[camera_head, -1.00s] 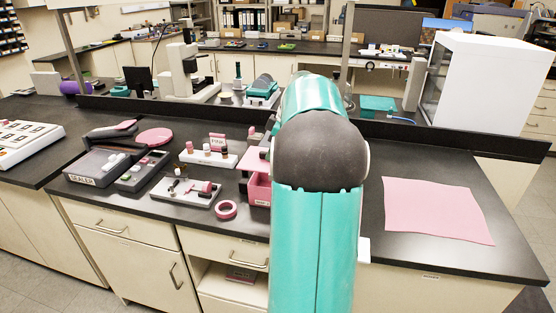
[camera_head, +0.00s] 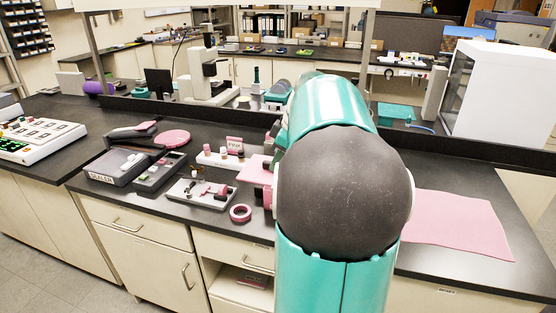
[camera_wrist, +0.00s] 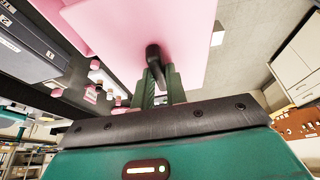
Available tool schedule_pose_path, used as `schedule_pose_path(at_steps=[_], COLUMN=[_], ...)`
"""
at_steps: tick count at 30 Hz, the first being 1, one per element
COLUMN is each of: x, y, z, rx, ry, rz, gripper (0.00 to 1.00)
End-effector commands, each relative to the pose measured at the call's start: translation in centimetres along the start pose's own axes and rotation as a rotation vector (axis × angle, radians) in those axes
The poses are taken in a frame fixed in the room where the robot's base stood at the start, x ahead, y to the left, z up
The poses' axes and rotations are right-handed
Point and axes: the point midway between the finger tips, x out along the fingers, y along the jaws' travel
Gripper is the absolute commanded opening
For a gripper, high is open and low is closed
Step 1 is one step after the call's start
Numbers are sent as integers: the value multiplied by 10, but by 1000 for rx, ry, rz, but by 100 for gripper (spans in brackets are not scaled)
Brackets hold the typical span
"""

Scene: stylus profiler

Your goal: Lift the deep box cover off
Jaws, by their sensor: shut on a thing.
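The deep box cover (camera_wrist: 180,25) is a pale pink slab with a dark handle (camera_wrist: 154,58), filling the top of the wrist view. My gripper (camera_wrist: 161,78) is shut on that handle between its green fingers. In the head view the cover's left part (camera_head: 256,170) shows beside my arm, with a darker pink piece, likely the box (camera_head: 267,196), just below it. My arm hides the rest of both and my gripper there. I cannot tell how wide any gap between cover and box is.
A flat pink mat (camera_head: 462,224) lies on the bench to the right, with nothing on it. A raised dark ledge runs behind.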

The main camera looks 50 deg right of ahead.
Motion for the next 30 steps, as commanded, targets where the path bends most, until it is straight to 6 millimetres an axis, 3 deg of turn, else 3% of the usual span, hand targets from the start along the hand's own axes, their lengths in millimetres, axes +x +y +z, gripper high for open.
schedule_pose_path(at_steps=[30], x=[-44], y=[0], z=[-18], rx=[-1], ry=[0], rz=[1], gripper=[0])
